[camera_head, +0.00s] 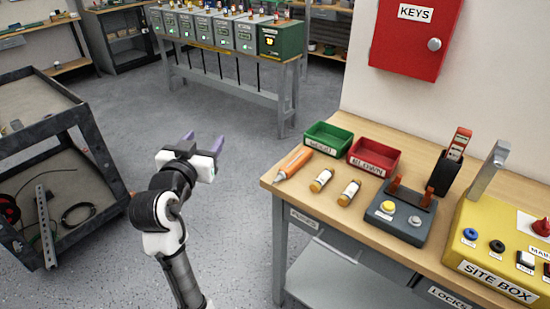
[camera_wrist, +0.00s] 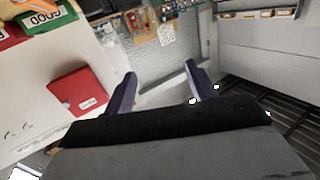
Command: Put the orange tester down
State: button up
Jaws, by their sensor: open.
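The orange tester (camera_head: 292,163) lies on the wooden workbench (camera_head: 330,217), near its left corner and in front of the green bin. My gripper (camera_head: 204,141) is up in the air to the left of the workbench, well apart from the tester. Its purple fingers are spread with nothing between them. The wrist view also shows the open, empty fingers (camera_wrist: 160,75).
A green bin (camera_head: 314,145), a red bin (camera_head: 389,166) and two fuses (camera_head: 321,180) are on the bench. A grey device (camera_head: 400,222) and a yellow site box (camera_head: 480,250) stand farther right. A dark metal frame (camera_head: 100,170) is left of my arm.

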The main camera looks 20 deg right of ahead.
jog(key=s+d+f+m+g+h, duration=0.4)
jog(key=d+f+g, duration=0.4)
jog(key=d, duration=0.5)
jog(key=p, duration=0.2)
send_near(293, 162)
jog(key=d, duration=0.1)
jog(key=w+d+f, duration=0.1)
jog(key=shift+w+d+f+m+y, duration=0.25)
jog(key=shift+w+d+m+y, duration=0.1)
jog(key=shift+d+m+y, duration=0.05)
jog(key=p+x, duration=0.2)
jog(key=x, duration=0.3)
jog(key=shift+w+d+r, duration=0.15)
jog(key=shift+d, duration=0.1)
jog(key=shift+w+d+f+t, duration=0.25)
jog(key=shift+t, duration=0.05)
grip_shut()
jog(key=shift+r, duration=0.1)
